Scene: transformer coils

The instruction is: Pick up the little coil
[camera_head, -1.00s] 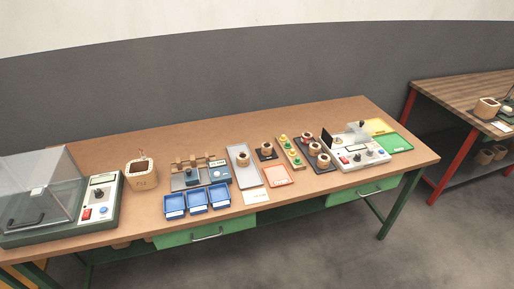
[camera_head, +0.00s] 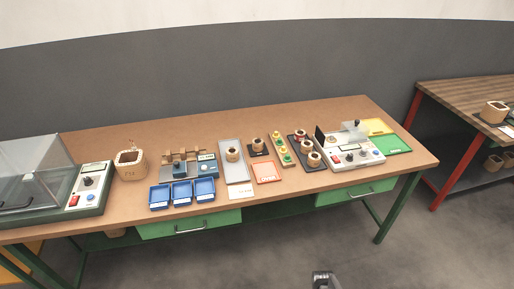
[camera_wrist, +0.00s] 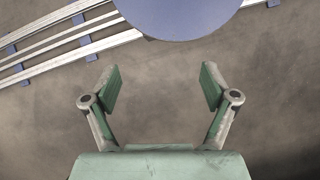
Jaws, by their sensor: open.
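Several small round brown coils stand on the workbench in the head view. One coil (camera_head: 232,154) is on a grey tray (camera_head: 237,174), and one (camera_head: 257,144) is on a small dark plate. More coils (camera_head: 314,159) are on a dark tray at the right. I cannot tell which is the little coil. A larger coil (camera_head: 130,164) stands at the left. My gripper (camera_wrist: 160,88) is open and empty above bare floor in the wrist view. A grey part of my arm shows at the bottom edge of the head view, well in front of the bench.
The workbench (camera_head: 330,112) also bears blue bins (camera_head: 181,193), an orange tray (camera_head: 267,172), a tester (camera_head: 356,152), green and yellow mats (camera_head: 391,144) and a clear-lidded machine (camera_head: 88,182). A second table (camera_head: 455,95) stands right. The floor in front is free.

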